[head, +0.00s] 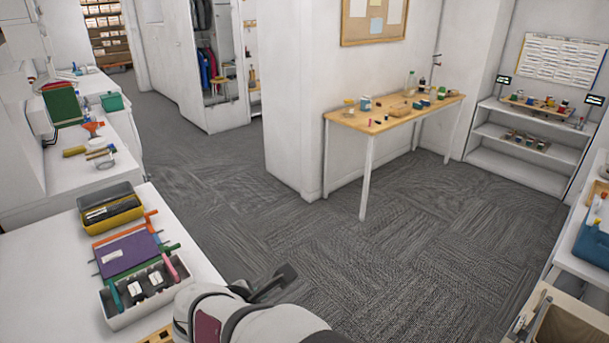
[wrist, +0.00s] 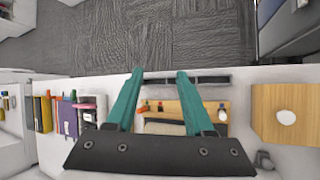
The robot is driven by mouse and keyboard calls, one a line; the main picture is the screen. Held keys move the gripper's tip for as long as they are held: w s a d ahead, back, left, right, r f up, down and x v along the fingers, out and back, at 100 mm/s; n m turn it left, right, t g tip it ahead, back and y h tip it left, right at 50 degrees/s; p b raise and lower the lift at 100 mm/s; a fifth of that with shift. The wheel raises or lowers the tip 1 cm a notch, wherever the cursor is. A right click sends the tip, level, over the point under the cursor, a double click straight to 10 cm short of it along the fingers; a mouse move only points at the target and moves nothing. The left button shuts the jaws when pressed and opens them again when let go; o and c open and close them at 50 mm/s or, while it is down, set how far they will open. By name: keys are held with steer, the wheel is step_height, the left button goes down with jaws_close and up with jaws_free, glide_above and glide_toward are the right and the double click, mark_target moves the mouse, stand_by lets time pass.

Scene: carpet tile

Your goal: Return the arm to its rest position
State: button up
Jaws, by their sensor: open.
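My arm reaches in from the bottom of the head view, and my gripper (head: 284,279) shows there as a dark shape past the white table's edge, in front of the carpet. In the wrist view my gripper (wrist: 158,74) has two teal fingers spread well apart with nothing between their tips. A wooden tray (wrist: 190,108) with small items shows below and between the fingers; the gripper does not visibly hold it. The lower part of the arm is out of view.
The white table (head: 40,285) holds a yellow-black bin (head: 110,208), a purple book (head: 125,253) and a grey bin (head: 118,320). Carpet (head: 370,265) is open beyond; a wooden side table (head: 390,112) stands at the wall.

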steer(key=s+d+r+m+g+h, duration=0.1)
steer(key=s+d+m+g, duration=0.1)
steer(key=s+d+m, duration=0.4)
steer(key=s+d+m+g, duration=0.2)
steer(key=s+d+m, duration=0.1)
steer(key=d+m, duration=0.6)
steer(key=s+d+m+g+y, duration=0.1)
steer(key=s+m+g+y, duration=0.2)
steer(key=s+m, duration=1.1)
steer(key=shift+f+m+g+y, duration=0.15)
steer(key=shift+m+g+y, duration=0.15)
steer(key=shift+m+y, duration=0.3)
